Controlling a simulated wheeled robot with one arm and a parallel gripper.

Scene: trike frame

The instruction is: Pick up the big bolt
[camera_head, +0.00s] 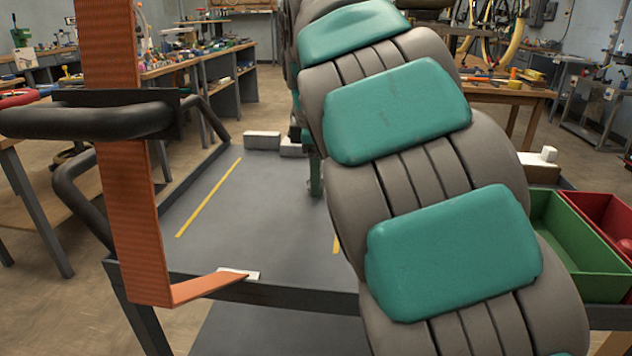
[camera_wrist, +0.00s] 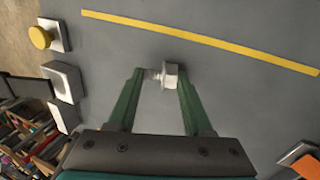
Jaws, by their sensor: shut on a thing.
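The big bolt (camera_wrist: 169,75) is a pale metal bolt with a wide head, in the upper middle of the wrist view. My gripper (camera_wrist: 161,77) has its two green fingers on either side of the bolt and is shut on it. The bolt is over the grey work surface (camera_wrist: 230,90); I cannot tell whether it touches the surface. In the head view my grey arm with teal pads hides the bolt and most of the gripper; a green finger (camera_head: 315,175) shows beside the arm.
An orange strap (camera_head: 120,200) hangs by a black padded bar (camera_head: 85,121) at left. White blocks (camera_head: 263,140) sit at the surface's far edge. A green bin (camera_head: 568,245) and a red bin (camera_head: 607,218) stand at right. The surface's left middle is clear.

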